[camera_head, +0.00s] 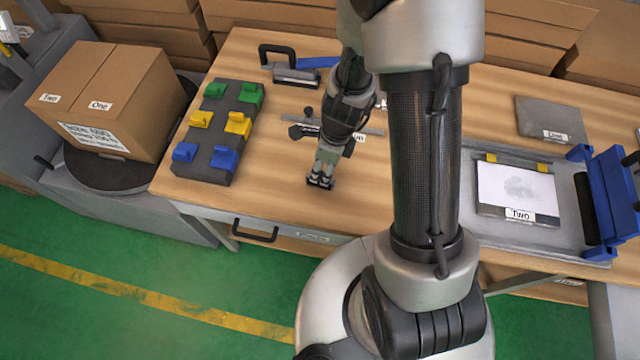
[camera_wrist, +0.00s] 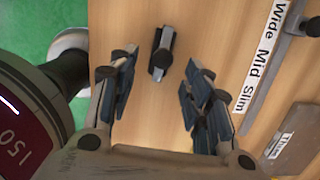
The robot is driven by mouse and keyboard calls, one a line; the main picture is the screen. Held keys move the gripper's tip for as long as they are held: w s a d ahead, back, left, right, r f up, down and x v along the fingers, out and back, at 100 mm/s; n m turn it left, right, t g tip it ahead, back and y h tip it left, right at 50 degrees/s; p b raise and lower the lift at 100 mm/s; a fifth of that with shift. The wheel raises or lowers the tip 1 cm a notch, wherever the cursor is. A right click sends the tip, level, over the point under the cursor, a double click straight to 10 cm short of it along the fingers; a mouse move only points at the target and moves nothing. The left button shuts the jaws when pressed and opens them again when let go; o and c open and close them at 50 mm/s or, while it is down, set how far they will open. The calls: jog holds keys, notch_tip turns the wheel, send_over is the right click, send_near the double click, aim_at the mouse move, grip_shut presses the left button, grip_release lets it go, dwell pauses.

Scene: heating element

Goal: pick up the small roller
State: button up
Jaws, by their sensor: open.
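A short dark piece with grey ends and a black knob on one side, which looks like the small roller (camera_wrist: 162,52), lies on the wooden table in the wrist view. It sits ahead of the gap between my fingertips, with clear table around it. My gripper (camera_wrist: 160,78) is open and empty, with its fingers spread on either side of that gap. In the head view my gripper (camera_head: 322,172) points down over the table near its front edge. A small dark shape shows at its fingertips there, and I cannot tell roller from fingertips.
A grey bar with a label strip (camera_wrist: 262,60) reading Wide, Mid, Slim lies beside. A block board (camera_head: 212,130) stands left, a blue-ended press (camera_head: 610,200) right. A labelled grey plate (camera_head: 550,120) lies at the back right.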

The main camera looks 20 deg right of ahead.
aim_at(321, 174)
jog(key=shift+w+a+f+b, duration=0.15)
jog(key=shift+f+b, duration=0.65)
jog(key=shift+f, duration=0.4)
jog(key=shift+w+a+f+b, duration=0.15)
jog(key=shift+f+b, duration=0.6)
jog(key=shift+f, duration=0.4)
jog(key=shift+w+a+f+b, duration=0.15)
jog(key=shift+f+b, duration=0.65)
jog(key=shift+f, duration=0.4)
jog(key=shift+r, duration=0.1)
jog(key=shift+c, duration=0.4)
jog(key=shift+d, duration=0.1)
grip_shut()
